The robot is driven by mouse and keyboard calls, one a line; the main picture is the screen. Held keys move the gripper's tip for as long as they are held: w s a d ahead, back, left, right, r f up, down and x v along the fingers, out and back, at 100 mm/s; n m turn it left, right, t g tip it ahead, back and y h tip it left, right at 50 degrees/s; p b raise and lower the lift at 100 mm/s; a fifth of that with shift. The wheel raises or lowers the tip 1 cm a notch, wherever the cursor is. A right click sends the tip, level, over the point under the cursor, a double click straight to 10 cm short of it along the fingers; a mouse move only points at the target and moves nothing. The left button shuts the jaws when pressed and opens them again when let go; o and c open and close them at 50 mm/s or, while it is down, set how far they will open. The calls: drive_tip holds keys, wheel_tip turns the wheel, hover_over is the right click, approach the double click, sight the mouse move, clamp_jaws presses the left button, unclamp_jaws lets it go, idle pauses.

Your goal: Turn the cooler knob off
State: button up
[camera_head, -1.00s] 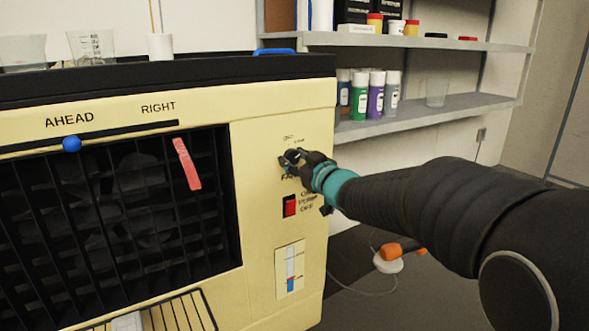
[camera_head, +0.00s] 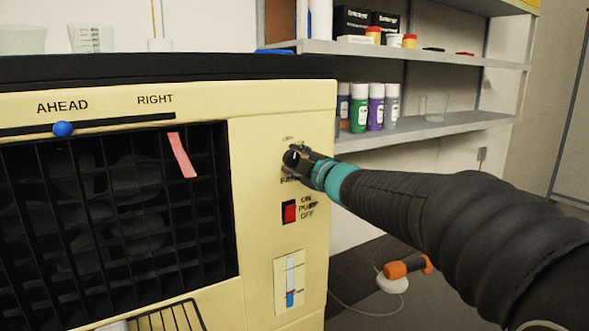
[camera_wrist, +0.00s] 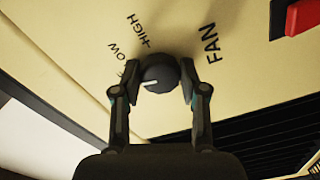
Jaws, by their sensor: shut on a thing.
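The cream cooler (camera_head: 262,135) fills the left of the head view. Its round dark fan knob (camera_wrist: 158,72) shows in the wrist view, with a white pointer line aimed to the left and slightly down. The labels HIGH and LOW are printed beside the knob; a further label is mostly hidden behind a finger. My gripper (camera_head: 293,158) is at the knob on the cooler's right panel. In the wrist view the two fingers of my gripper (camera_wrist: 160,87) are shut on opposite sides of the knob. In the head view my gripper mostly hides the knob.
A red pump switch (camera_head: 289,212) is just below the knob, with a slider (camera_head: 289,285) under it. A pink strip (camera_head: 182,156) hangs at the black grille. Shelves with bottles (camera_head: 359,108) stand behind. An orange-handled object (camera_head: 407,266) lies on the floor at right.

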drive_tip(key=shift+n+b, duration=0.6)
drive_tip(key=shift+n, duration=0.6)
drive_tip(key=o, duration=1.1)
drive_tip(key=shift+o, duration=0.2)
drive_tip(key=v, duration=1.2)
